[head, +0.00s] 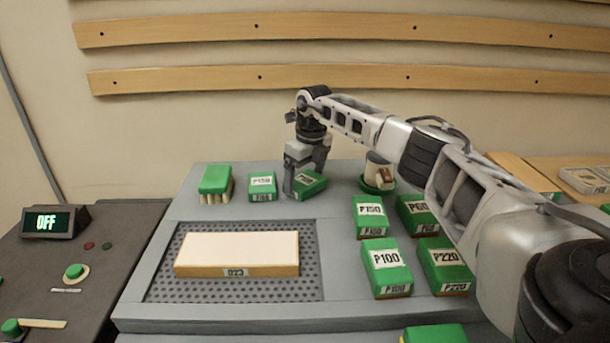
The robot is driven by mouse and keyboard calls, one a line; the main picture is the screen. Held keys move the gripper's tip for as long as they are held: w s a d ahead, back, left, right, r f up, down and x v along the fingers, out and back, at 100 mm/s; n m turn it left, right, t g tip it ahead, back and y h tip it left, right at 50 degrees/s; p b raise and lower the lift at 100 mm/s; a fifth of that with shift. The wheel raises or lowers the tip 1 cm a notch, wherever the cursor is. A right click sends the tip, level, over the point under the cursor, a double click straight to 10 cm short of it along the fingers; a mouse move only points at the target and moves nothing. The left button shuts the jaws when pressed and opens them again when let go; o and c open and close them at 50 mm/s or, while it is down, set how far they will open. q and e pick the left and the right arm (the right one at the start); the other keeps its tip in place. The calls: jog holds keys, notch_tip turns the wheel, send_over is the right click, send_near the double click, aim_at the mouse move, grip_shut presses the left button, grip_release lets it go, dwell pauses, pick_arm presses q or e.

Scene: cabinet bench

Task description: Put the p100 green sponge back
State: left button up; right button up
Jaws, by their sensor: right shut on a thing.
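My right gripper (305,172) reaches down at the back of the grey bench top and is shut on a green sponge block (311,186). That block sits tilted and turned between the fingers, and its white label is too small to read surely. A green block labelled P100 (387,267) lies at the right of the perforated panel. My left gripper is not in view.
Green blocks labelled P150 (370,215), P60 (417,214) and P220 (445,265) lie around the P100 block. Another labelled block (262,185) and a green brush (214,184) stand left of my gripper. A wooden board (236,252) lies on the perforated panel (165,290).

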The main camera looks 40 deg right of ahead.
aim_at(310, 182)
jog(key=o, duration=0.7)
jog(key=shift+f, duration=0.1)
notch_tip(310, 182, up, 12)
jog(key=s, duration=0.1)
jog(key=shift+s, duration=0.35)
